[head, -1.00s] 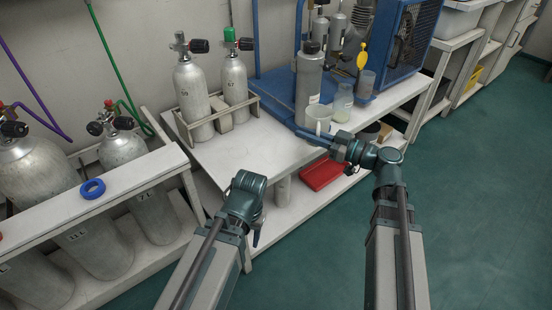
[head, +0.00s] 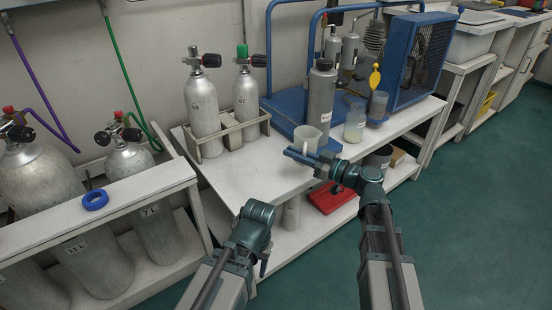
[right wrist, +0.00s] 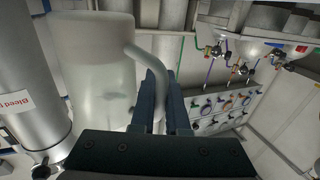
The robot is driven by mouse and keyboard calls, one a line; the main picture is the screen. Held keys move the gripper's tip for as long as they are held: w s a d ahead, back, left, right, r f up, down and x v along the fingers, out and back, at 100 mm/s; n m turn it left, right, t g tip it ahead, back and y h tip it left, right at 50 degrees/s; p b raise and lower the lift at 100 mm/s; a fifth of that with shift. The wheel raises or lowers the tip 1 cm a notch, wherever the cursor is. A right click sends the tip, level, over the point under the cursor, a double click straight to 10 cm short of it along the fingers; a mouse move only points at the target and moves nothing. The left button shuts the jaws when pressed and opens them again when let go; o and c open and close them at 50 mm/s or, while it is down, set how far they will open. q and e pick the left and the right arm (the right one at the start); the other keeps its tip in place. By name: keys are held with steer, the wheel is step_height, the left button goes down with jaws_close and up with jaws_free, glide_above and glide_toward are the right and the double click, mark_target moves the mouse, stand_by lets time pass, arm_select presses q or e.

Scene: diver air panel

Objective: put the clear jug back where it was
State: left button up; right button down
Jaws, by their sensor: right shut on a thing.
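The clear jug (head: 306,137), whitish and see-through, is at the bench top's front edge, left of and in front of a grey labelled bottle (head: 320,105). My right gripper (head: 296,154) is shut on its handle. In the right wrist view the jug (right wrist: 92,75) looks upright, with its curved handle (right wrist: 147,62) between the fingers (right wrist: 158,100). The gripper hides the jug's base in the head view, so I cannot tell whether it touches the bench. My left gripper (head: 264,263) hangs low in front of the bench, its jaws too small to read.
Two cylinders sit in a rack (head: 240,136) at the back left. The bench top (head: 245,172) is clear at front left. A red tray (head: 332,198) lies on the lower shelf.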

steer(key=shift+w+a+f+b, duration=0.65)
steer(key=shift+a+f, duration=0.05)
steer(key=shift+a, duration=0.2)
steer(key=shift+w+a+f+b, duration=0.65)
steer(key=shift+a+f+b, duration=0.05)
steer(key=shift+a, duration=0.25)
steer(key=shift+w+a+f+b, duration=0.65)
steer(key=shift+a+f, duration=0.05)
steer(key=shift+a, duration=0.2)
steer(key=shift+f, duration=0.2)
steer(key=c, duration=0.9)
jaws_free()
steer(key=shift+r, duration=0.1)
steer(key=shift+r, duration=0.15)
steer(key=v, duration=1.2)
